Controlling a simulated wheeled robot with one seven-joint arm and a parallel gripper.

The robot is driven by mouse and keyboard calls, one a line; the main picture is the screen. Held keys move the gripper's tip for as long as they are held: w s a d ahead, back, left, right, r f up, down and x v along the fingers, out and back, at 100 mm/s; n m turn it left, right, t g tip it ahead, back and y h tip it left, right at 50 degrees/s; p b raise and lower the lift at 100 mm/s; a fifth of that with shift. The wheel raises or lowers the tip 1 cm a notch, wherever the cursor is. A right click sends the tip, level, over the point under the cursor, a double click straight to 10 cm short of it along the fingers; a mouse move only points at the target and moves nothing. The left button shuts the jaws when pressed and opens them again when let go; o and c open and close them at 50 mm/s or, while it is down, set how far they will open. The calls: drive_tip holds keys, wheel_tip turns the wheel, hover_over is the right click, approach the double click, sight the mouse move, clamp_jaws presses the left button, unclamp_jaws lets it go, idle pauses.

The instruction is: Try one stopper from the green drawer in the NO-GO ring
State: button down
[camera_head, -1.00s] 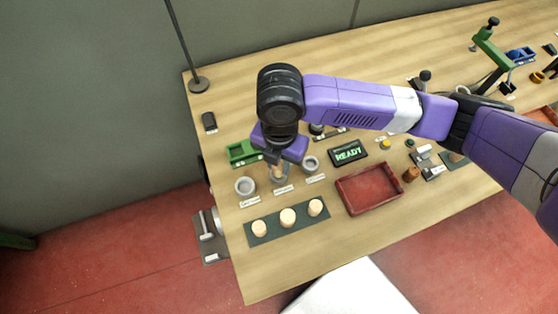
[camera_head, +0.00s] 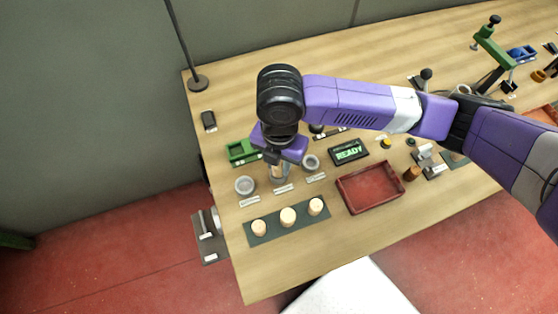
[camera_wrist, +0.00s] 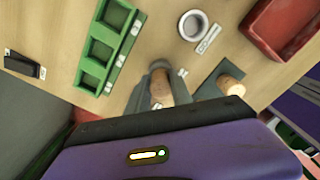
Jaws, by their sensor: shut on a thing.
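My gripper (camera_head: 278,174) points down over the row of grey rings, shut on a cork stopper (camera_wrist: 161,88). The stopper hangs between the fingers at the middle of the row, and what lies directly beneath it is hidden. One grey ring (camera_head: 245,186) is to the left of my gripper and another ring (camera_head: 311,162) to the right, which also shows in the wrist view (camera_wrist: 193,25). Their small labels cannot be read. The green drawer (camera_head: 237,153) is behind the rings; in the wrist view its visible compartments (camera_wrist: 101,50) look empty.
A dark mat (camera_head: 273,226) with three pale stoppers lies in front of the rings. A red tray (camera_head: 345,200) is to the right, below a display reading READY (camera_head: 348,152). A dark box (camera_head: 209,121) sits at the back left. The front table edge area is bare.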

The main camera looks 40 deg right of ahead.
drive_tip(key=shift+f, duration=0.2)
drive_tip(key=c, duration=1.1)
unclamp_jaws()
drive_tip(key=shift+o, duration=0.2)
drive_tip(key=shift+r+b, duration=0.45)
drive_tip(key=shift+r, duration=3.5)
